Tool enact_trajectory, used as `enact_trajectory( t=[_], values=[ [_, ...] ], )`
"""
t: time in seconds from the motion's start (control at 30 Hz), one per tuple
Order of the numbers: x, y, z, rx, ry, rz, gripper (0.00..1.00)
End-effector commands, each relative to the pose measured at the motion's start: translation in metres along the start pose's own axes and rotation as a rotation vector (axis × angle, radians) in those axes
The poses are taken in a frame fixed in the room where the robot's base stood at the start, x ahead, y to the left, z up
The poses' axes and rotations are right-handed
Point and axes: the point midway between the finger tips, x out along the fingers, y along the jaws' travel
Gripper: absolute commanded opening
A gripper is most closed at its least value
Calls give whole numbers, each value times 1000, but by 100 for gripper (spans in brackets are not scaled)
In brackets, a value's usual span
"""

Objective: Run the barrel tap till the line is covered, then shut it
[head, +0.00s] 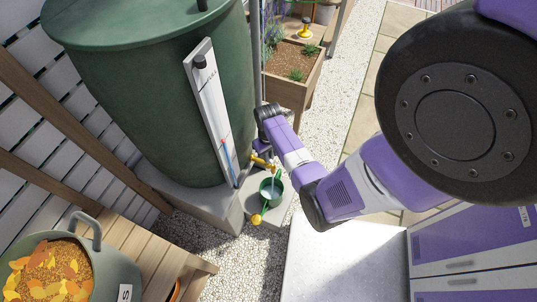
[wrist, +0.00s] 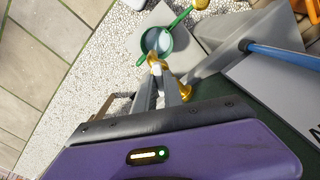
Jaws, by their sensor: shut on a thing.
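The green rain barrel (head: 140,100) stands at the left on a grey block. Its brass-yellow tap (head: 262,162) sticks out low on the right side. My gripper (wrist: 157,73) is shut on the tap's yellow handle (wrist: 155,61). A green watering can (head: 277,190) with a yellow rose (head: 256,219) stands below the tap, its mouth up. It also shows beyond my fingers in the wrist view (wrist: 145,43). Its inside looks pale; I cannot make out a fill line or a clear water stream. A white gauge board (head: 207,105) on the barrel carries a blue column and a red mark.
A wooden bench (head: 150,245) at lower left holds a grey-green tub (head: 110,268) of orange-brown material. A planter (head: 289,90) stands behind my arm. A pale worktop (head: 340,262) and purple cabinets (head: 470,250) are at lower right. Gravel lies between them.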

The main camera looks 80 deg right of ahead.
Motion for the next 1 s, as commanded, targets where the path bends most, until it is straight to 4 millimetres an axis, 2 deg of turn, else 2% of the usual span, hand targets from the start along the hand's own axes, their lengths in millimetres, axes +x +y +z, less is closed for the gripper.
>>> enact_trajectory(
  t=[0.53, 0.57, 0.67, 1.0],
  values=[
    [0, 0, -1, -25, 2, 0, 0],
    [0, 0, -1, -25, 2, 0, 16],
    [0, 0, -1, -25, 1, 0, 34],
    [-2, 0, 0, -24, 1, 0, 34]
  ],
)
